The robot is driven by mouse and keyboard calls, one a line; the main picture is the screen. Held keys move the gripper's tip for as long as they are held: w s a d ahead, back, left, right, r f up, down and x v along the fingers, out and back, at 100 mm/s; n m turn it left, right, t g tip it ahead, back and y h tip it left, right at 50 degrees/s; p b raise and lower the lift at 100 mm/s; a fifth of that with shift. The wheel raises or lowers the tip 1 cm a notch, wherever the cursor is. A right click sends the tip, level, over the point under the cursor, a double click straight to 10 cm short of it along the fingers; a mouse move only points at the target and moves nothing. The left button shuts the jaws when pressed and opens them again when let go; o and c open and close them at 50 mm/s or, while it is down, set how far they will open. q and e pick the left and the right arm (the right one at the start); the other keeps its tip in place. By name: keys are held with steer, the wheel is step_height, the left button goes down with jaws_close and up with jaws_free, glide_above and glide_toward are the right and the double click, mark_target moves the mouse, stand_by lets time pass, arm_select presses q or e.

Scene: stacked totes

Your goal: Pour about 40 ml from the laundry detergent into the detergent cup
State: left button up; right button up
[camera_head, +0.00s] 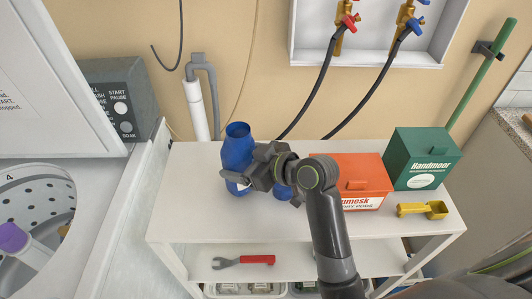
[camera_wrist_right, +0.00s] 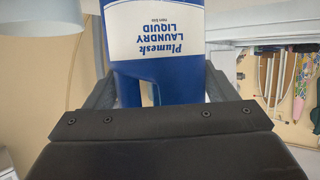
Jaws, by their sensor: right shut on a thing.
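The laundry detergent (camera_head: 236,150) is a blue bottle with a dark open mouth, roughly upright at the left part of the white shelf top. I cannot tell whether its base touches the shelf. My right gripper (camera_head: 238,176) is shut around its body from the right. In the right wrist view the detergent's white label (camera_wrist_right: 155,35) reads upside down between the fingers (camera_wrist_right: 160,92). A small blue thing (camera_head: 283,192) shows beside the gripper, partly hidden; I cannot tell whether it is the detergent cup. My left gripper is not in view.
The open washer (camera_head: 95,210) is left. A wrench (camera_head: 245,261) lies on the lower shelf. Hoses hang behind.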

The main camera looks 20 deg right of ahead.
steer(key=shift+r, duration=0.25)
